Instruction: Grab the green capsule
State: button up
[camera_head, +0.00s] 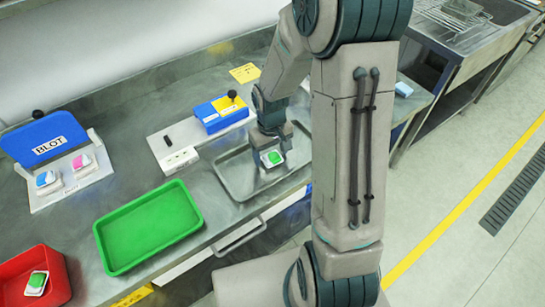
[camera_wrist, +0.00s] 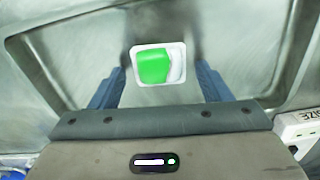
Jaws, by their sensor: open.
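The green capsule (camera_head: 274,158) is a small white pack with a green and white top. It is at the metal tray (camera_head: 233,185), just below my gripper (camera_head: 268,148). In the wrist view the green capsule (camera_wrist: 158,65) lies ahead of my gripper (camera_wrist: 158,82), between the lines of its two blue fingers. The fingers are open and spread on either side of it. I cannot tell whether they touch it. Another green-topped capsule (camera_head: 37,282) lies in the red tray (camera_head: 18,288) at the lower left.
An empty green tray (camera_head: 148,226) stands left of the metal tray. A blue-lidded box marked BLOT (camera_head: 45,142) holds a blue and a pink capsule. A blue and yellow device (camera_head: 222,113) stands behind the metal tray. A sink (camera_head: 470,25) is at the upper right.

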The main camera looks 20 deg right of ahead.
jog(key=shift+f, duration=0.25)
jog(key=c, duration=1.1)
jog(key=shift+o, duration=0.2)
jog(key=shift+r, duration=0.1)
